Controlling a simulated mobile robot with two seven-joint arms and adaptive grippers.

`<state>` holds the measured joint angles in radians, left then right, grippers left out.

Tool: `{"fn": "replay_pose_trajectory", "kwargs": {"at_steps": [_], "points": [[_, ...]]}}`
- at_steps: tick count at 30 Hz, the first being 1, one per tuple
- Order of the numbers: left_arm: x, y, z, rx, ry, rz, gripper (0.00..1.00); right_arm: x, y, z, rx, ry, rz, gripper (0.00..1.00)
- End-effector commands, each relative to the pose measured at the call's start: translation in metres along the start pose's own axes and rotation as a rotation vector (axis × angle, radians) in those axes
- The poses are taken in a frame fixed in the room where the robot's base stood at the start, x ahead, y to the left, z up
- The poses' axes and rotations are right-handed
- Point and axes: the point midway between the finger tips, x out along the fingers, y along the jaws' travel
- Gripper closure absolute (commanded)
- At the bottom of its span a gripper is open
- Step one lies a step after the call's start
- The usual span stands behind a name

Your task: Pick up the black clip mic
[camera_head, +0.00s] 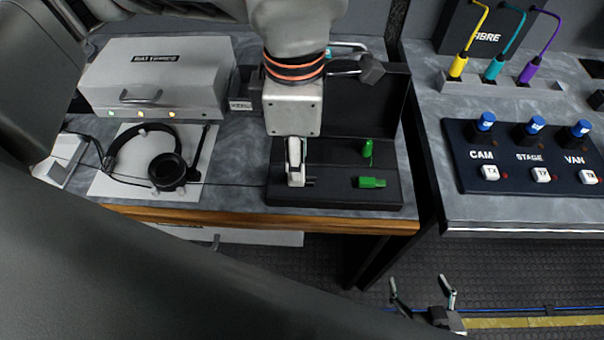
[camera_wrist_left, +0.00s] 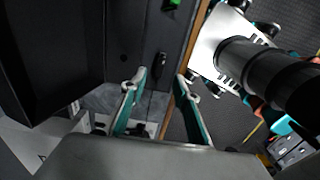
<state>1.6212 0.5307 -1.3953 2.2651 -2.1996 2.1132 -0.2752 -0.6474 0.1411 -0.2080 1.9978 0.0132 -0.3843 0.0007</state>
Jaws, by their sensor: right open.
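The black clip mic (camera_wrist_left: 160,64) lies in the black case in the left wrist view, with a thin cord running from it. It lies just beyond and between the fingertips of my left gripper (camera_wrist_left: 159,82), which are apart and empty. In the head view my left gripper (camera_head: 296,180) points down over the left part of the open case (camera_head: 335,199). The mic is mostly hidden behind it there. My right gripper (camera_head: 423,290) is low at the bottom right over the floor, fingers apart and empty, away from the mic.
Two green pieces (camera_head: 372,182) are in the case's right part; its raised lid (camera_head: 360,105) stands behind. A headset (camera_head: 165,165) and a grey batteries box (camera_head: 155,78) are to the left. A panel with blue knobs (camera_head: 520,155) is on the right counter, across a gap.

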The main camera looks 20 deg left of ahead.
Motion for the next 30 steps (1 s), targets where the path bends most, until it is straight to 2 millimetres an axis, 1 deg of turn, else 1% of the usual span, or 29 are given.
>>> {"fn": "replay_pose_trajectory", "kwargs": {"at_steps": [3,8,11,17,18,20,21,30], "points": [[0.019,-0.002,0.005,0.002,0.002,-0.006,0.69,0.001,0.001,-0.002,-0.001,0.003,0.002,0.23],[0.038,-0.001,0.006,0.001,0.001,-0.004,0.69,0.003,0.004,-0.004,-0.003,0.007,0.006,0.23],[0.043,0.000,0.006,0.001,0.000,-0.001,0.69,0.004,0.006,-0.006,-0.004,0.012,0.010,0.23],[0.043,0.000,0.006,0.001,0.000,0.000,0.69,0.005,0.008,-0.010,-0.005,0.019,0.013,0.23],[0.043,0.000,0.006,0.001,0.000,0.000,0.75,0.005,0.009,-0.011,-0.005,0.020,0.013,0.23],[0.043,0.000,0.006,0.001,0.000,0.000,0.90,0.005,0.009,-0.011,-0.005,0.020,0.013,0.23],[0.043,0.000,0.006,0.001,0.000,-0.001,1.00,0.005,0.009,-0.011,-0.005,0.020,0.013,0.23],[0.043,0.000,0.006,0.000,0.000,-0.001,1.00,0.005,0.007,-0.009,-0.004,0.018,0.012,0.23]]}}
